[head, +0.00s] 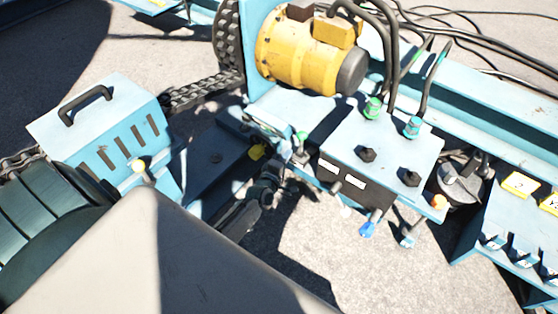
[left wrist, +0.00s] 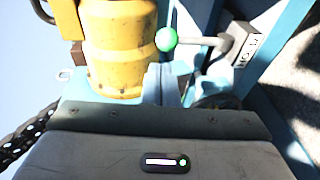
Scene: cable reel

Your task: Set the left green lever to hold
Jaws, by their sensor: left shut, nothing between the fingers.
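The green lever's ball knob (head: 301,136) shows at the left side of the blue valve block in the head view. My left gripper (head: 287,150) is dark, shut and empty, close to the knob. In the wrist view its narrow shut fingers (left wrist: 164,78) point toward the knob, which appears just beyond the tips. I cannot tell whether they touch. My right gripper is not in view.
The blue valve block (head: 395,145) carries hoses and other levers, including a blue-knobbed one (head: 367,230) and an orange knob (head: 439,202). A yellow motor (head: 300,55) stands behind. A blue slotted cover (head: 110,135) and a chain (head: 200,92) lie left.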

